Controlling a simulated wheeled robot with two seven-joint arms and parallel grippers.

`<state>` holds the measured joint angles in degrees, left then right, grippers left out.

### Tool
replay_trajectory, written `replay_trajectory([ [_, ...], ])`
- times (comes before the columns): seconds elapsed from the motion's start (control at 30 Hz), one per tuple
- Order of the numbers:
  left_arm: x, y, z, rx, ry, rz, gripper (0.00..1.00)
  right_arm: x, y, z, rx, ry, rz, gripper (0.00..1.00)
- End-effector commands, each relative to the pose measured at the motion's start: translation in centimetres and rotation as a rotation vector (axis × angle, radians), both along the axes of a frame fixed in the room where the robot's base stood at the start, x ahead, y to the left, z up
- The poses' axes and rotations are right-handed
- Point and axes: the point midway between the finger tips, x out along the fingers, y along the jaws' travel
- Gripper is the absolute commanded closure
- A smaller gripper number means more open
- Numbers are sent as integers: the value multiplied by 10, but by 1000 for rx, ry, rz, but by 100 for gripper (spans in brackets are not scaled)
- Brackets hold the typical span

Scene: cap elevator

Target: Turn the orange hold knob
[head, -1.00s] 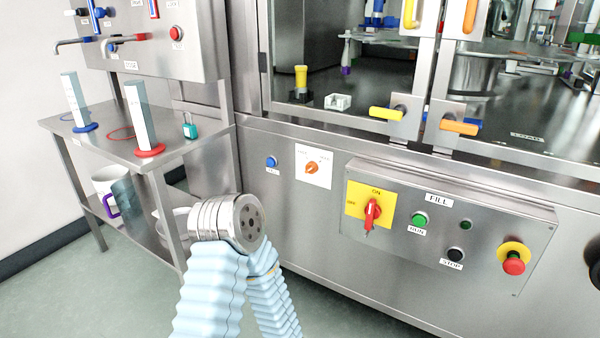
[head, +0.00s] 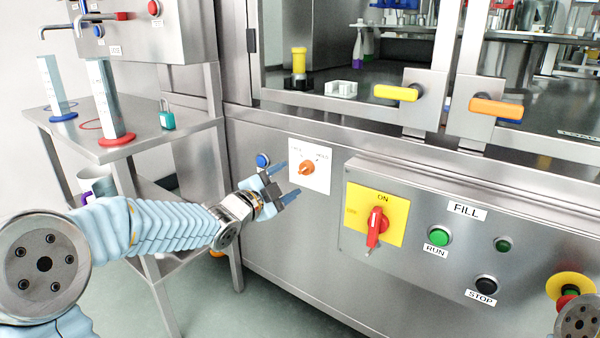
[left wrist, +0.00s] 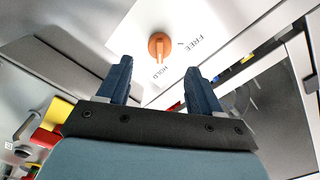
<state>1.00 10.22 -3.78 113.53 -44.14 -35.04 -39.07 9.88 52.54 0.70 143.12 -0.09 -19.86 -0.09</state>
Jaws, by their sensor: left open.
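The orange hold knob (head: 307,167) sits on a white label plate (head: 322,180) on the front of the steel machine. In the left wrist view the knob (left wrist: 160,46) shows just beyond the fingertips, with the words HOLD and FREE beside it. My left gripper (head: 288,181) is open and empty, to the left of the knob in the head view, with its blue fingers pointing toward the plate. The fingers (left wrist: 156,75) stand apart in the left wrist view, and the knob lies ahead of the gap between them, apart from both. My right gripper is not in view.
A blue button (head: 262,160) is close to the left gripper. A red switch (head: 376,225) on a yellow plate and the green RUN button (head: 438,236) are to the right. A steel side table (head: 180,137) with two cylinders stands at left.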

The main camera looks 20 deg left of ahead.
Motion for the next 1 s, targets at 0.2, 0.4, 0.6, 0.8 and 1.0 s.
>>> replay_trajectory([
  [0.2, 44, -16, -1, -2, 1, -1, 35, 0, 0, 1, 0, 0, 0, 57],
  [0.4, 65, -23, -1, -2, 2, 2, 35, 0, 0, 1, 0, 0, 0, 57],
  [0.6, 68, -24, 0, -2, 2, 2, 35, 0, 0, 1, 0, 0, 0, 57],
  [0.8, 68, -24, -1, -2, 2, 2, 44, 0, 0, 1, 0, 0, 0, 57],
  [1.0, 68, -24, -1, -2, 2, 2, 75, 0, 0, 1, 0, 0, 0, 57],
])
